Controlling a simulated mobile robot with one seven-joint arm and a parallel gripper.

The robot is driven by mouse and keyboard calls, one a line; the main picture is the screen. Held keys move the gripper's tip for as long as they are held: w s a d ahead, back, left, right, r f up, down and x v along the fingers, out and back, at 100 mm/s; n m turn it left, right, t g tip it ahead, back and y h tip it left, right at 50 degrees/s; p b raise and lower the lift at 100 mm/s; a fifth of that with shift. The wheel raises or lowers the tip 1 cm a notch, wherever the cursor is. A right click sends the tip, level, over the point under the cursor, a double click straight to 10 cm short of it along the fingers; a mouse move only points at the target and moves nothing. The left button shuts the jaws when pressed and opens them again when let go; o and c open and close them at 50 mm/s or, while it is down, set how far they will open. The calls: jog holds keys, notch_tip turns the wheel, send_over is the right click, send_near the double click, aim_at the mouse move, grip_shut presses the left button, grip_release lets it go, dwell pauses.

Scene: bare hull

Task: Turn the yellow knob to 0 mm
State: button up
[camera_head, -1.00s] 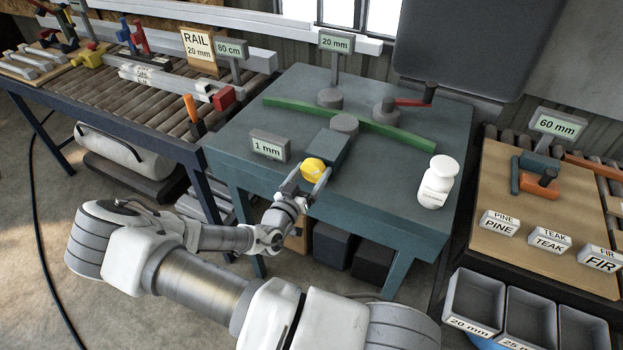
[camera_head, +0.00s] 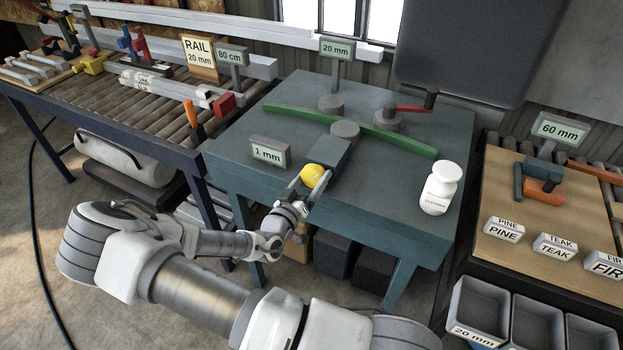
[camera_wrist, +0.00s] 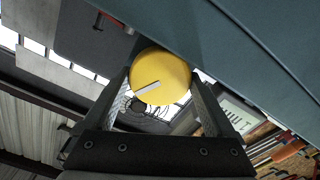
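The yellow knob (camera_head: 313,174) is on the near side of a grey-blue block (camera_head: 328,151) on the teal table. In the wrist view the knob (camera_wrist: 160,76) is a round disc with a pale line slanting across its face. My gripper (camera_head: 316,182) has one finger on each side of the knob. In the wrist view the two fingertips (camera_wrist: 162,80) lie right against its left and right edges, with no clear gap. The small display (camera_head: 269,153) beside the block reads 1 mm.
A green curved strip (camera_head: 400,138) lies against grey rollers behind the block. A red-handled crank (camera_head: 400,110) stands behind it. A white bottle (camera_head: 440,188) stands at the table's right side. A second display (camera_head: 337,48) reads 20 mm.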

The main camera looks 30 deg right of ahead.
jog(key=shift+o, duration=0.4)
jog(key=shift+s+a, duration=0.1)
jog(key=shift+s+a, duration=0.15)
jog(key=shift+a, duration=0.15)
jog(key=b+v, duration=0.1)
jog(key=v, duration=1.5)
jog(key=shift+s+a, duration=0.2)
jog(key=shift+s, duration=0.05)
